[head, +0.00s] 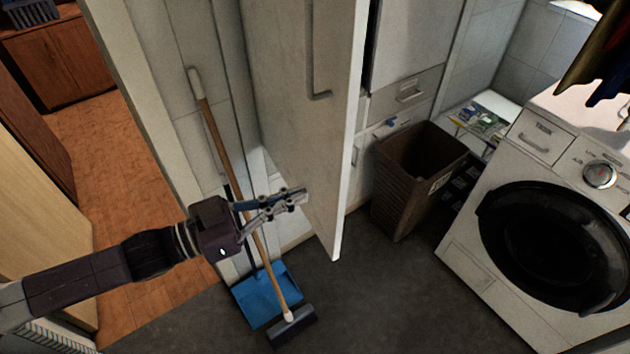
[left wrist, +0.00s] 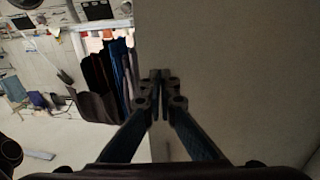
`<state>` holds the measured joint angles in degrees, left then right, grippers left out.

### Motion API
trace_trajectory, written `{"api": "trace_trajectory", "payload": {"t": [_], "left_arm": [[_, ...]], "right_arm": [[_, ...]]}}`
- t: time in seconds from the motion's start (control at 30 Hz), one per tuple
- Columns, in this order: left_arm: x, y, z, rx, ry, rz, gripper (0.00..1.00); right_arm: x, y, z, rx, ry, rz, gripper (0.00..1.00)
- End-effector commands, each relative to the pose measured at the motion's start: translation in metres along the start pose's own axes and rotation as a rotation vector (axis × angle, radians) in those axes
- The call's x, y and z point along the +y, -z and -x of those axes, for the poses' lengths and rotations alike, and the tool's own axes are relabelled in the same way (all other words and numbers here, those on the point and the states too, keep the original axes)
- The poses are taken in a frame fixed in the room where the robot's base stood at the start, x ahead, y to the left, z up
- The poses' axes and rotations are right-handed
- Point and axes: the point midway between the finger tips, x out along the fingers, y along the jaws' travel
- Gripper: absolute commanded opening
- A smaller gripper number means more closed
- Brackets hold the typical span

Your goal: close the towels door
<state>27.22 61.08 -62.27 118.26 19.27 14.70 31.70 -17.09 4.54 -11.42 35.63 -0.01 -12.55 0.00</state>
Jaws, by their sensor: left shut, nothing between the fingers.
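The tall off-white towels door (head: 290,110) stands open in the middle of the head view, its free edge toward the right and a long bar handle (head: 317,60) on its visible face. My left gripper (head: 304,195) is shut and empty in front of the lower part of this face; I cannot tell whether it touches. In the left wrist view the door (left wrist: 235,70) fills the right side, and the shut fingertips (left wrist: 160,75) overlap its edge zone. The cabinet's inside is mostly hidden behind the door. My right gripper is in neither view.
A brown basket (head: 405,195) stands right of the door, with a washing machine (head: 520,150) further right. The dark floor (head: 390,300) in front is clear.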

Motion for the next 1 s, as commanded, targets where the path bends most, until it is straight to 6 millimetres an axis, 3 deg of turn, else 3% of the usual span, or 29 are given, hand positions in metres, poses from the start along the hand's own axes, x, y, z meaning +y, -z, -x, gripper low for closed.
{"api": "trace_trajectory", "payload": {"t": [0.1, 0.33, 1.0], "left_arm": [[0.001, 0.004, -0.018, 0.003, -0.002, 0.001, 0.0], [0.0, 0.002, -0.04, 0.001, -0.001, -0.001, 0.0], [0.002, 0.0, -0.048, 0.001, 0.012, 0.001, 0.0]], "right_arm": [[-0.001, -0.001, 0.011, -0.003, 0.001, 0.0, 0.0], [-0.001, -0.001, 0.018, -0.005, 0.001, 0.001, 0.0], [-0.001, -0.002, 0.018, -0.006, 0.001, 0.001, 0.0]]}}
